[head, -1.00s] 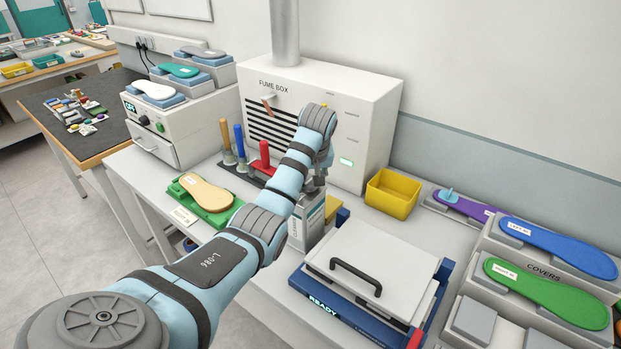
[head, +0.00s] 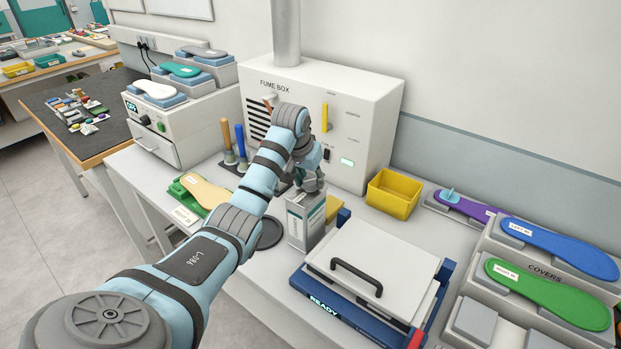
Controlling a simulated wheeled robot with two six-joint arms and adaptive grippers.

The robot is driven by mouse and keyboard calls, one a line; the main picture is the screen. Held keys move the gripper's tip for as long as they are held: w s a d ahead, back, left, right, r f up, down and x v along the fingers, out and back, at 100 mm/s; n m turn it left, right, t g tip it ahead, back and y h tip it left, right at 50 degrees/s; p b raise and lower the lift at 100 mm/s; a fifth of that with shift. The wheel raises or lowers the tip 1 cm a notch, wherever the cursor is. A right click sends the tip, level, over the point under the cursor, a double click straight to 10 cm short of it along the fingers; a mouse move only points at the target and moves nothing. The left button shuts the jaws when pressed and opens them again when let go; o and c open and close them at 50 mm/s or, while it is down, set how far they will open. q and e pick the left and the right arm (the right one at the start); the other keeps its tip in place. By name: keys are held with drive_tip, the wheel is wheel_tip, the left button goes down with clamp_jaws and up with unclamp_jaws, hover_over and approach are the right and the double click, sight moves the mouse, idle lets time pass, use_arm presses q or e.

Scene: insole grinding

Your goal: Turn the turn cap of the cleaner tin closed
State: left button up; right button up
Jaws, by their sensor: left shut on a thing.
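The cleaner tin (head: 304,222) is a grey-white upright can with a teal and white label, standing on the white bench in the middle of the head view. My left gripper (head: 308,188) is at the top of the tin, pointing down, and is shut on the turn cap. The cap itself is mostly hidden by the gripper and wrist, so how far it is turned cannot be seen. My right gripper is not in view.
The fume box (head: 365,125) stands behind the tin. A blue press marked READY (head: 345,322) with a grey lid is close at the right front. A yellow bin (head: 393,194) and insole racks (head: 548,282) lie further right. A dark round disc (head: 269,233) is left of the tin.

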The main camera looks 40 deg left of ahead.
use_arm(q)
drive_tip(key=m+h, duration=0.1)
drive_tip(key=m, duration=0.3)
drive_tip(key=m+h, duration=0.1)
drive_tip(key=m, duration=0.1)
drive_tip(key=shift+a+h, duration=0.25)
drive_tip(key=shift+h, duration=0.05)
drive_tip(key=shift+m+g+h, duration=0.4)
drive_tip(key=shift+m+h, duration=0.4)
drive_tip(key=shift+m, duration=1.7)
drive_tip(key=shift+a, duration=0.1)
drive_tip(key=o, duration=1.1)
drive_tip(key=shift+o, duration=0.2)
drive_tip(key=v, duration=1.2)
